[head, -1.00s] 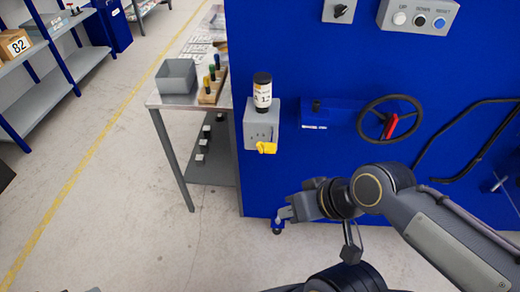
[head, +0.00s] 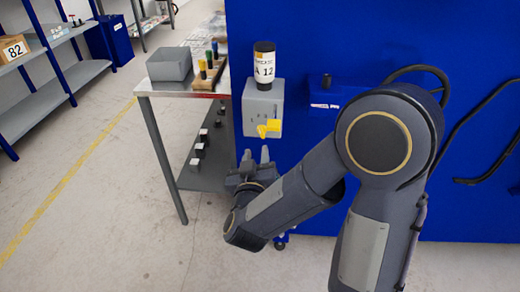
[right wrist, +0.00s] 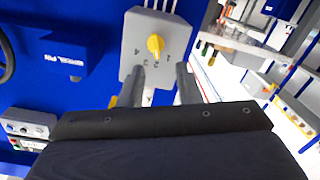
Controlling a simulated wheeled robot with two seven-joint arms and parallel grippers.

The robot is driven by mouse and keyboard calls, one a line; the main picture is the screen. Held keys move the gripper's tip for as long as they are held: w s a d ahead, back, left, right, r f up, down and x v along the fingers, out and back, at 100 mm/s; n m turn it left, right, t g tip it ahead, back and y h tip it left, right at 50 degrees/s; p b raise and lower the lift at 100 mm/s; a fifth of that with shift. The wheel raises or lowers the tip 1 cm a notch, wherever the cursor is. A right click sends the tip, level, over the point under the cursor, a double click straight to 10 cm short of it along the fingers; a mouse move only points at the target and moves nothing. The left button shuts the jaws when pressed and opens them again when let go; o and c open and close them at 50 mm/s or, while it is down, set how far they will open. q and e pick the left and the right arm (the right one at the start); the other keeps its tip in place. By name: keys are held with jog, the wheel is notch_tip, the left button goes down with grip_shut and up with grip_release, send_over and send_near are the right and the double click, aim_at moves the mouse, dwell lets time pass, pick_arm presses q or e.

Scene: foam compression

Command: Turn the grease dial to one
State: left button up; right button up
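The grease dial is a yellow knob (head: 269,128) on the front of a grey box (head: 262,98) fixed to the blue machine. A black-capped bottle with a white label (head: 264,67) stands on top of the box. In the right wrist view the yellow knob (right wrist: 155,45) shows on the grey box face with small marks around it, too small to read surely. My right gripper (head: 255,155) is below the knob, fingers apart and pointing up at it, with nothing between them. The fingertips (right wrist: 162,72) look apart from the knob. My left gripper is not in view.
A blue machine panel (head: 460,215) with black hoses fills the right. A metal table (head: 150,86) with a grey bin (head: 169,64) and a wooden block of coloured pegs (head: 208,73) stands left of the box. The floor further left is open.

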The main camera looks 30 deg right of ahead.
aim_at(261, 133)
jog(key=x, duration=0.7)
jog(key=shift+w+d+r+b, duration=0.15)
jog(key=shift+d+b, duration=0.15)
jog(key=shift+d, duration=0.05)
jog(key=shift+c, duration=0.4)
grip_shut()
